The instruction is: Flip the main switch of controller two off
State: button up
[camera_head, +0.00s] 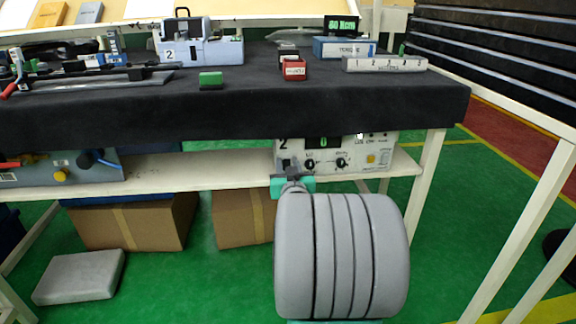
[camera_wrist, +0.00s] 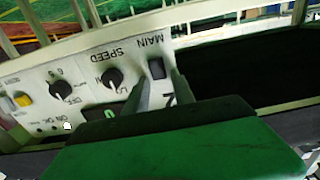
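Controller two (camera_head: 375,150) is a pale box with a "2" on its face, on the shelf under the table. In the wrist view its panel (camera_wrist: 75,68) is upside down, with knobs marked SPEED. The main switch (camera_wrist: 157,68) is a small dark rocker beside the word MAIN; its position cannot be told. My gripper (camera_wrist: 162,84) has two grey fingers apart, with bare panel and the "2" between them. The fingertips are close to the switch; whether they touch cannot be told. In the head view my gripper (camera_head: 291,168) covers the panel's left part and hides the switch.
The dark tabletop (camera_head: 240,105) overhangs the shelf (camera_head: 220,175) just above my gripper. Cardboard boxes (camera_head: 135,222) lie below. A white table leg (camera_head: 425,180) stands right of the controller.

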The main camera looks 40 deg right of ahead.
grip_shut()
jog(key=shift+f, duration=0.15)
jog(key=shift+s+f+t+h, duration=0.1)
jog(key=shift+f+t+h, duration=0.15)
jog(key=shift+t+h, duration=0.2)
jog(key=shift+a+t+h, duration=0.15)
jog(key=shift+t+h, duration=0.4)
jog(key=shift+t, duration=0.4)
jog(key=shift+f, duration=0.1)
jog(key=shift+o, duration=1.5)
grip_release()
jog(key=shift+s, duration=0.1)
